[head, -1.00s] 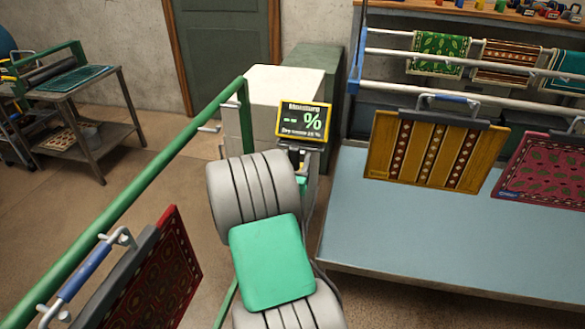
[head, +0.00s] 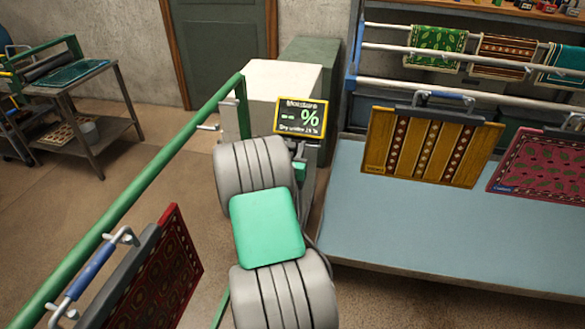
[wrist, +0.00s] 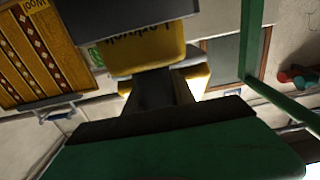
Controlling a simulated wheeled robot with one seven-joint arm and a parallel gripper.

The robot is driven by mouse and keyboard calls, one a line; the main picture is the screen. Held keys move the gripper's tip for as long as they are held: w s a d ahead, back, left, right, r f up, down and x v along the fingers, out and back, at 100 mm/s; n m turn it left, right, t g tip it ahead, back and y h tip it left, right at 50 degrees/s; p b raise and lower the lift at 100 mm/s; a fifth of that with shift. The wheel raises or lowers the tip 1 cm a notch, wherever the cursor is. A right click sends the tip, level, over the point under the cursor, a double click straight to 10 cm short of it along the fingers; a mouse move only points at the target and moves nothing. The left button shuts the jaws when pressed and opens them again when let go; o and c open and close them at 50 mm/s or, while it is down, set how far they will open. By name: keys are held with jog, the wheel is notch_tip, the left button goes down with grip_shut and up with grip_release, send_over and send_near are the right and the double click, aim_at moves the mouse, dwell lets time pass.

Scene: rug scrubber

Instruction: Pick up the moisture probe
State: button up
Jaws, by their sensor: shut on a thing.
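The moisture station's display (head: 301,118) has a yellow frame and reads "-- %" and "Dry under 25 %". My gripper (wrist: 157,88) is just below the display in the head view, mostly hidden behind my grey and green arm links. In the wrist view it is shut around a dark, narrow stem (wrist: 152,92). The stem joins a yellow body (wrist: 150,58) with dark lettering, which I take to be the moisture probe. Its tip is out of sight. I cannot tell whether the probe is clear of its holder.
A green rail (head: 130,205) runs along the left, with a red rug (head: 160,272) clamped in front. A pale blue table (head: 430,235) is at right, below a hanging yellow rug (head: 430,147) and a pink rug (head: 540,167). A white cabinet (head: 283,80) stands behind the display.

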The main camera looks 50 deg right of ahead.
grip_shut()
dwell(0.8)
